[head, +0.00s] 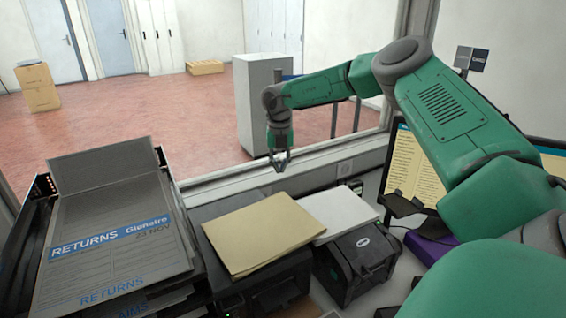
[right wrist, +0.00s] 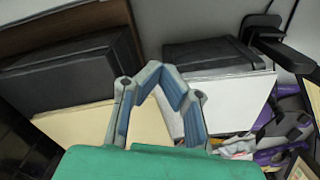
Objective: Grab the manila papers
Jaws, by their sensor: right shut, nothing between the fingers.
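The manila papers (head: 260,232) lie as a flat, slightly uneven stack on top of a dark printer in the middle of the head view. In the right wrist view the manila papers (right wrist: 78,125) show at the left, partly hidden behind my gripper. My right gripper (head: 280,161) is above and beyond the far edge of the papers, near the window ledge, apart from them. Its fingertips (right wrist: 164,74) are together and hold nothing. My left gripper is not in view.
White paper (head: 338,211) lies just right of the manila papers, by a small black label printer (head: 358,262). A grey returns folder (head: 118,232) lies on stacked trays at the left. A monitor (head: 412,175) stands at the right. The window frame (head: 230,183) runs behind.

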